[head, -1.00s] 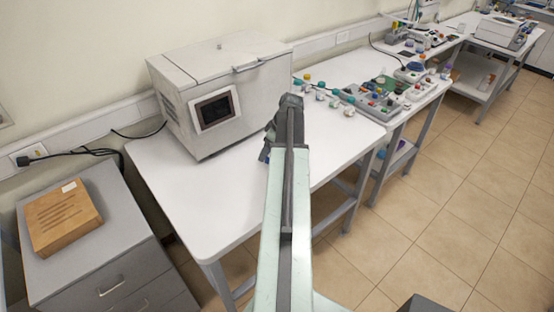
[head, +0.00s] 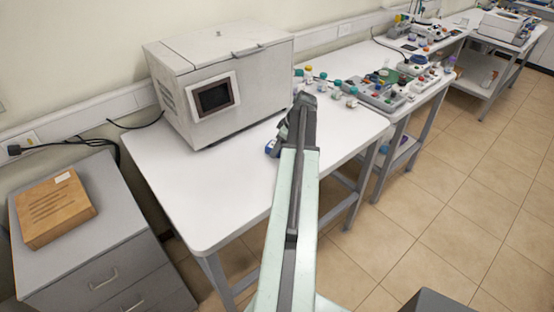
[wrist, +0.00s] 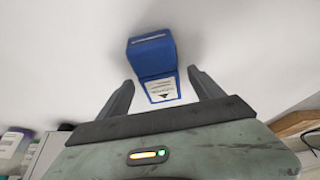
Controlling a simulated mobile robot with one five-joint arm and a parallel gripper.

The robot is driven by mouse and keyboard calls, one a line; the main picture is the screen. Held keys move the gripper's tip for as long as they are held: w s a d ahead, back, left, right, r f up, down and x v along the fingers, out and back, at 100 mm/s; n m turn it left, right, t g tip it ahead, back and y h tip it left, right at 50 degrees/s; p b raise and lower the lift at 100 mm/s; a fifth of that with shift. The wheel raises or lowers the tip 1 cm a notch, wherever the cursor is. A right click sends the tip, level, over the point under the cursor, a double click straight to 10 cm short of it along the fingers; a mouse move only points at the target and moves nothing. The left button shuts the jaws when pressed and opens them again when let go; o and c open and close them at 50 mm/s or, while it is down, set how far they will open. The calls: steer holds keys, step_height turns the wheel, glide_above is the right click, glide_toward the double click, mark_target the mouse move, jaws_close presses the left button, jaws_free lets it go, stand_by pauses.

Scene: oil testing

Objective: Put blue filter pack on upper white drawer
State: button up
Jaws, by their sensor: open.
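A blue filter pack (wrist: 152,58) with a white printed label lies on the white table top in the wrist view. My gripper (wrist: 160,76) is open, one finger on each side of the pack's near, labelled end. In the head view a small part of the blue pack (head: 271,147) shows beside my arm's end, and the fingers are mostly hidden there. A pale grey drawer cabinet (head: 120,215) stands at the lower left. Its upper drawer (head: 95,285) appears shut.
A wooden block (head: 55,210) lies on the cabinet top. A large white machine (head: 225,100) with a dark screen stands on the white table (head: 180,225). Several small bottles and instruments sit beyond, to the right.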

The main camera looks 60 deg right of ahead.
steer(key=shift+w+f, duration=0.15)
steer(key=shift+f, duration=0.5)
steer(key=shift+r, duration=0.2)
steer(key=shift+f, duration=0.15)
jaws_close()
